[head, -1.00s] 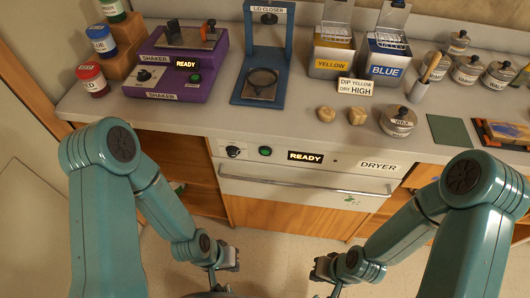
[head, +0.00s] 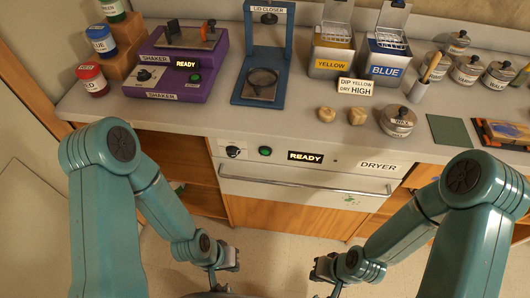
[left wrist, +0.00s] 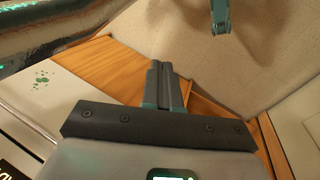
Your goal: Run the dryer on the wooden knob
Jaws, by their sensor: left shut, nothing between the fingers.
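Two pale wooden knobs, a left one (head: 327,114) and a right one (head: 357,116), sit on the grey counter in the head view. Below them is the dryer (head: 350,172), a drawer front with a long bar handle, which looks closed. Its panel has a black dial (head: 234,152), a green button (head: 265,151) and a lit display (head: 306,157) reading READY. My left gripper (head: 226,284) is low in front of the cabinet, apart from the dryer; its fingers are together and empty in the left wrist view (left wrist: 165,88). My right gripper (head: 322,277) is also low; its opening is unclear.
A sign (head: 355,87) reads "DIP YELLOW DRY HIGH". Yellow (head: 332,62) and blue (head: 386,66) dip tanks stand behind. A purple shaker (head: 177,72), a lid closer (head: 262,90) and several lidded tins, one of them near the knobs (head: 397,122), share the counter. The floor before the cabinet is clear.

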